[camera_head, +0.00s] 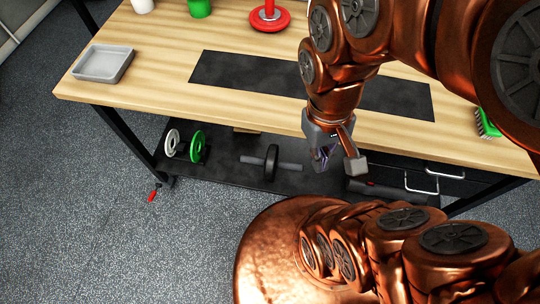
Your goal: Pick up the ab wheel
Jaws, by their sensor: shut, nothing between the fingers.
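The ab wheel (271,163) is a dark wheel with a grey handle out to each side. It rests upright on the dark lower shelf (225,172) under the wooden bench. My gripper (338,168) is shut and empty. In the picture it is just right of the wheel's right handle, in front of the bench edge. It appears apart from the wheel, but I cannot tell its exact height.
The wooden bench top (150,60) overhangs the shelf. A white and green weight set (196,146) stands left on the shelf. Drawers with handles (421,185) are at right. A red-handled item (154,192) lies by the left leg. A grey tray (103,63) is on the bench.

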